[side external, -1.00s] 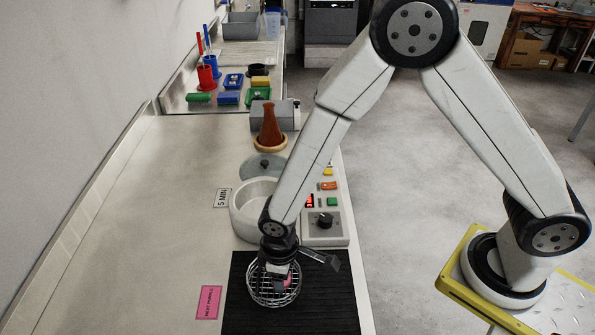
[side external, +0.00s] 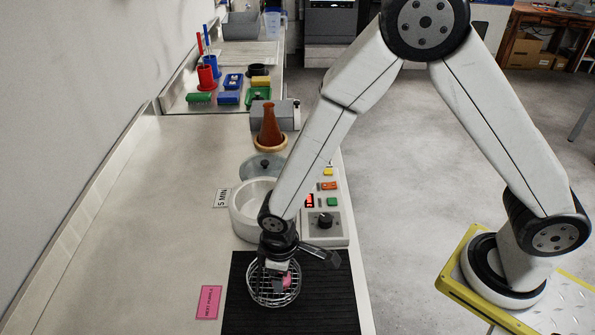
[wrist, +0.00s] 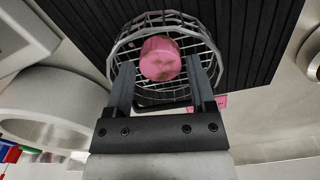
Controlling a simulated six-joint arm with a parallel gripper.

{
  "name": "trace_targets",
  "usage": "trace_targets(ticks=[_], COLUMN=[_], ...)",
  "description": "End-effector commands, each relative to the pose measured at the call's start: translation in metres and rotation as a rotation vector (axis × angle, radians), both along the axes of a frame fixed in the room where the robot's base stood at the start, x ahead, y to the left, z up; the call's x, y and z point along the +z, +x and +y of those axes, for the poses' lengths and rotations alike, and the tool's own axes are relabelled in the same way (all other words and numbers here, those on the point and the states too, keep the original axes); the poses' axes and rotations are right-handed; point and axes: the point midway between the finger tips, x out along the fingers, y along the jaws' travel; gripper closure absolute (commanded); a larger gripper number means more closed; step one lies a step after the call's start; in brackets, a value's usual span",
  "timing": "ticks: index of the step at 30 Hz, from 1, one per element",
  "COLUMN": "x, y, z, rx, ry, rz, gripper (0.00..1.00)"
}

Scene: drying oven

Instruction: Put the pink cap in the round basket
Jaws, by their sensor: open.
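The round wire basket (side external: 257,297) stands on the black ribbed mat at the front of the bench. The pink cap (side external: 287,283) shows within the basket's outline in the side view. My gripper (side external: 280,275) points down over the basket. In the wrist view the pink cap (wrist: 160,58) sits between the two fingertips, with a gap on each side. My gripper is open, and the basket (wrist: 124,43) surrounds the cap from this angle. Part of the basket is hidden by the gripper and the cap.
A white round oven pot (side external: 243,222) stands just behind the mat (side external: 325,300), its lid (side external: 256,166) beyond it. A control box (side external: 336,230) is to its right. A pink label (side external: 208,302) lies left of the mat. The bench on the left is clear.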

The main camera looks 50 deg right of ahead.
Motion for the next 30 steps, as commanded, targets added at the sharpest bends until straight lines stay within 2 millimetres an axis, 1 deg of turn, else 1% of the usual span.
trace_targets(ticks=[21, 27, 30], x=[0.086, 0.103, 0.107], y=[0.000, 0.000, 0.000], z=[0.000, 0.000, 0.000], rx=[0.000, 0.000, 0.000], ry=[0.001, 0.001, 0.000], rz=[-0.002, -0.002, 0.000], gripper=[0.29, 0.29, 0.29])
